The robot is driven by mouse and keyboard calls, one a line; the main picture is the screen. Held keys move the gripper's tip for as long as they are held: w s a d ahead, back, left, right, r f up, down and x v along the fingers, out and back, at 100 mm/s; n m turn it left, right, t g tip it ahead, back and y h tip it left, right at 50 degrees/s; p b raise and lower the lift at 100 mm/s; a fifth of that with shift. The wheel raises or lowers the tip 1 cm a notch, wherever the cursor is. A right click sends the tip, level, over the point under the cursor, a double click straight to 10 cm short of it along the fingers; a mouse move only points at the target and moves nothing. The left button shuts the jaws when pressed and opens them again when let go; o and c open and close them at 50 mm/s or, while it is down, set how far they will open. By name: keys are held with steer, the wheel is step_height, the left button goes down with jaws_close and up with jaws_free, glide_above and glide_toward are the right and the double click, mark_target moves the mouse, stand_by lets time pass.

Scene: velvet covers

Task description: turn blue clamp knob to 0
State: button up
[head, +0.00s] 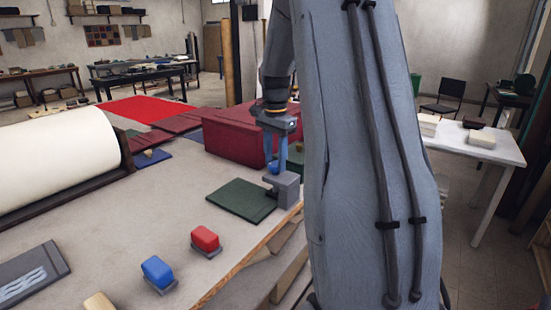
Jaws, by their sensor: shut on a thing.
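A small grey clamp block (287,190) stands at the front edge of the table, beside a dark green mat. A blue knob (272,168) shows small on its upper left side. My gripper (276,160) points down from above, its two fingers shut around the knob. The fingers hide part of the knob. No mark or 0 on the clamp is readable from here, so the knob's angle cannot be told.
A green mat (241,199) lies left of the clamp. A red block (205,238) and a blue block (158,272) sit nearer on the table (120,220). A large dark red box (225,130) stands behind the gripper. A cream roll (60,155) lies at left.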

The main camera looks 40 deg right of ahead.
mark_target(275, 163)
steer(key=n+p, duration=0.2)
steer(key=n, duration=0.3)
steer(key=shift+r, duration=0.15)
steer(key=n+p, duration=0.2)
steer(key=n, duration=0.2)
steer(key=shift+n, duration=0.3)
steer(key=n+p, duration=0.1)
steer(key=n, duration=0.4)
steer(key=shift+n+p, duration=0.3)
steer(key=shift+p, duration=0.05)
steer(key=n+p, duration=0.1)
steer(key=n, duration=0.3)
steer(key=shift+w, duration=0.1)
steer(key=o, duration=1)
steer(key=shift+r+b, duration=1.25)
steer(key=shift+r, duration=2.6)
